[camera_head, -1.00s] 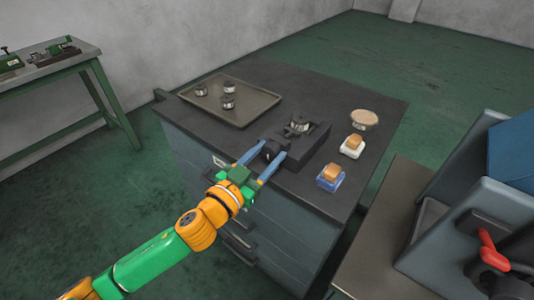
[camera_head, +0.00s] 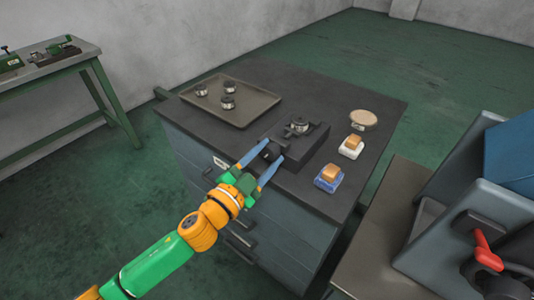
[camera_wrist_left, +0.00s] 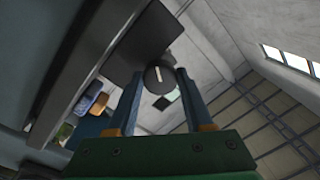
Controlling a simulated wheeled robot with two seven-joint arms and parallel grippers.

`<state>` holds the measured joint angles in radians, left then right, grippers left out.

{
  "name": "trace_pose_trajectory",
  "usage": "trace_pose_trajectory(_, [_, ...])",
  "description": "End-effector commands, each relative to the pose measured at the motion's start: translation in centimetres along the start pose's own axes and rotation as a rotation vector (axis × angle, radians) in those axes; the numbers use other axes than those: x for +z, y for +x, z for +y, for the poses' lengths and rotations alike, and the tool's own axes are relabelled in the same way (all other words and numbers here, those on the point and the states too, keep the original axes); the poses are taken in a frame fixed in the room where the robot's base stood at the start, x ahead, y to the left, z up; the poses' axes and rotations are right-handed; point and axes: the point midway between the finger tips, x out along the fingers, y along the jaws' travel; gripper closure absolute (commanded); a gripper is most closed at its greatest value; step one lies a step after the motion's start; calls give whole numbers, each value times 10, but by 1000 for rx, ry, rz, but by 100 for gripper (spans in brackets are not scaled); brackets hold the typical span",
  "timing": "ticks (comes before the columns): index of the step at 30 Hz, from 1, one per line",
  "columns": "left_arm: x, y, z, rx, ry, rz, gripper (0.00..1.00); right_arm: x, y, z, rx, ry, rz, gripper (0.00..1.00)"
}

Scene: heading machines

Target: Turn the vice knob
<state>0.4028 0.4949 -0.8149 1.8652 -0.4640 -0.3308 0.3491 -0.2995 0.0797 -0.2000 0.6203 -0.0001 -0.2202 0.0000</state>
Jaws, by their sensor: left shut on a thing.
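The vice (camera_head: 312,146) is a dark block on the dark top of the cabinet, near its front edge, with a round metal part (camera_head: 299,125) set in it. Its knob (camera_head: 268,154) is on the side facing my left arm. My left gripper (camera_head: 274,152) has its two blue fingers on either side of the knob and is shut on it. In the left wrist view the knob (camera_wrist_left: 158,79) is a dark disc with a pale bar across it, between the fingertips. My right gripper is not in view.
A tray (camera_head: 262,103) with several small metal parts lies behind the vice. White (camera_head: 350,149) and blue (camera_head: 327,182) blocks with orange-brown tops and a round tan-topped item (camera_head: 363,119) sit right of it. A machine with a red handle (camera_head: 486,248) stands at the right.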

Motion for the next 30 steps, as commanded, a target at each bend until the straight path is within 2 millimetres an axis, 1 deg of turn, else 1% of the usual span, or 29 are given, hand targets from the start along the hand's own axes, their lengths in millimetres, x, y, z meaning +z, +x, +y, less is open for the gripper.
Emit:
trace_pose_trajectory(18, [-1, 0, -1, -8, 574, 37, 100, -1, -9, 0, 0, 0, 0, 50])
trace_pose_trajectory(24, [-1, 0, -1, -10, 723, 47, 100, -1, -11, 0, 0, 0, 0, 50])
trace_pose_trajectory(30, [0, 0, -1, -11, 831, 53, 100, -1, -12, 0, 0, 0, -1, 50])
